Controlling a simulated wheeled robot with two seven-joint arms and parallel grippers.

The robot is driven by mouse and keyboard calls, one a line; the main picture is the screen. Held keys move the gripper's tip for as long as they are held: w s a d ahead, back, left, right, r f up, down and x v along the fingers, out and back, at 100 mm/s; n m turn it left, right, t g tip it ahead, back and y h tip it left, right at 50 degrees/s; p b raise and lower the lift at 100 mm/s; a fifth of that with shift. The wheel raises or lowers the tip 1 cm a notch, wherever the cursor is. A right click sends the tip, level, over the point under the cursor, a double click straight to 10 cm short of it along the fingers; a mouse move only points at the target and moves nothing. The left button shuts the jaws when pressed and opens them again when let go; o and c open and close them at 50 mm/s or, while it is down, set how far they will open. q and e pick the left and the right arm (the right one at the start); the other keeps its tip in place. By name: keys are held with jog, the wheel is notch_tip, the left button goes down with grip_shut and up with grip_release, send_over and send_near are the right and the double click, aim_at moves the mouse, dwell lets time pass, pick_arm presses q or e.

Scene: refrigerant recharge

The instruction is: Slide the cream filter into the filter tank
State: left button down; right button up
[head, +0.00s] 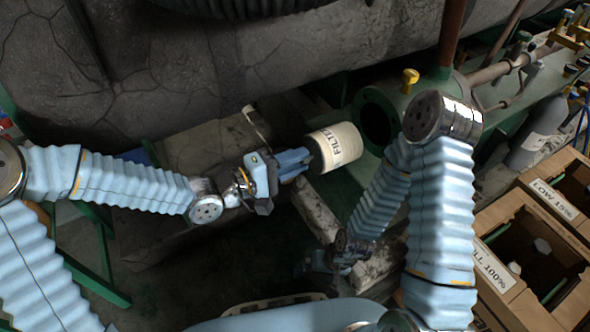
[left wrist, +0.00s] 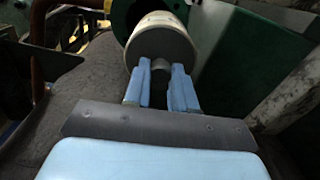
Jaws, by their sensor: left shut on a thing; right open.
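The cream filter (head: 340,146) is a short cylinder with a dark end and the printed word FILTER. My left gripper (head: 300,162) is shut on its dark end and holds it roughly level in the air. The green filter tank (head: 403,98) has a round dark opening facing the filter, a short gap to its right. In the left wrist view the filter (left wrist: 160,38) sits beyond the blue fingers (left wrist: 160,88), in front of the green tank rim (left wrist: 122,18). My right gripper (head: 318,262) is low in the head view, open and apart from the filter, partly lost in shadow.
A yellow knob (head: 410,78) stands on top of the tank. Cardboard boxes (head: 500,275) with labels and a grey cylinder (head: 535,130) stand at the right. A large cracked grey pipe (head: 180,70) runs behind. My right arm passes close in front of the tank.

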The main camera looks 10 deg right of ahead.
aim_at(313, 152)
pick_arm(q)
jog(key=shift+h, duration=0.3)
jog(key=b+x, duration=0.1)
jog(key=x, duration=0.1)
jog(key=b+x, duration=0.1)
jog(key=x, duration=0.1)
jog(key=shift+s+r+b, duration=0.1)
jog(key=shift+r+b, duration=0.2)
jog(key=shift+r, duration=0.1)
jog(key=shift+d+r, duration=0.1)
jog(key=shift+d, duration=0.55)
jog(key=shift+w+d, duration=0.15)
jog(key=shift+w, duration=0.1)
